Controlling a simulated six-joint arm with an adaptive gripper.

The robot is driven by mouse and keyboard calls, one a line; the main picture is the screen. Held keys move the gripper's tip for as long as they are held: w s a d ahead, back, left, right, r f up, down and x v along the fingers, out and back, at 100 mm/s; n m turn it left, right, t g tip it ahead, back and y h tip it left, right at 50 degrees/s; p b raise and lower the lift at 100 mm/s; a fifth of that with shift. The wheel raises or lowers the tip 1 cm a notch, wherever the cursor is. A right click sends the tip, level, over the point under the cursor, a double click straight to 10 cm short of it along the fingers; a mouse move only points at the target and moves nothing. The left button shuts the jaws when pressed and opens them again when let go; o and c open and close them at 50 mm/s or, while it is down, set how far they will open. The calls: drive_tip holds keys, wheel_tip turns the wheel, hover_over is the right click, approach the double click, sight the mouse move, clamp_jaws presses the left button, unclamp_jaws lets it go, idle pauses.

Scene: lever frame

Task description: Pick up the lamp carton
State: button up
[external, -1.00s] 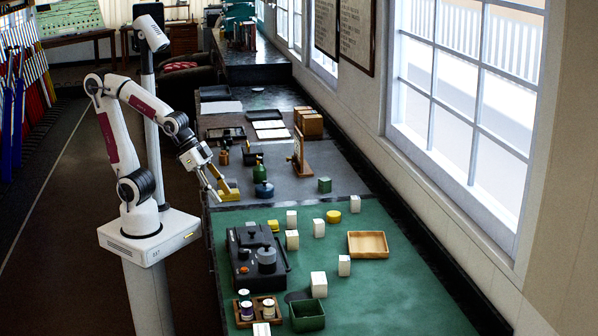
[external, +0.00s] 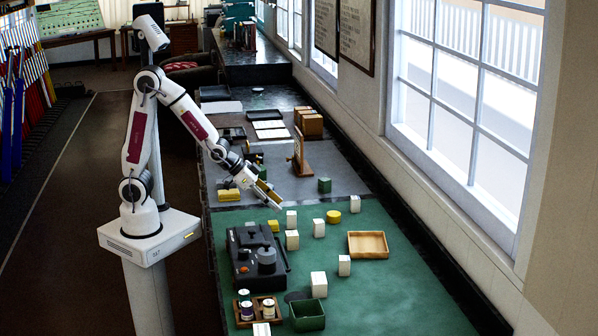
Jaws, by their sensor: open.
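Several small white cartons stand on the green mat (external: 400,300). Among them are a white carton (external: 292,219) at the far side, a white carton (external: 292,240) just nearer, a white carton (external: 319,228) to its right, a white carton (external: 355,203) near the back right, and a larger white carton (external: 318,284) nearer the front. I cannot tell by markings which is the lamp carton. My gripper (external: 275,201) is open and empty, in the air by the mat's far edge. It is up and left of the farthest-left carton and appears apart from it.
A black apparatus (external: 245,262) stands at the mat's left. A wooden tray (external: 368,251) lies right, a green bin (external: 307,315) and a wooden rack (external: 258,310) in front. A yellow round tin (external: 333,216) and small yellow piece (external: 273,225) are near the cartons. The mat's right front is clear.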

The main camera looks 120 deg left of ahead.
sight(291, 217)
drive_tip(key=shift+a+f, duration=0.3)
drive_tip(key=shift+a, duration=0.2)
drive_tip(key=shift+x, duration=1.3)
drive_tip(key=shift+w+f, duration=0.1)
drive_tip(key=shift+w, duration=0.05)
drive_tip(key=shift+d+x, duration=0.2)
drive_tip(key=shift+x, duration=2.25)
drive_tip(key=shift+w, duration=0.1)
drive_tip(key=c, duration=0.9)
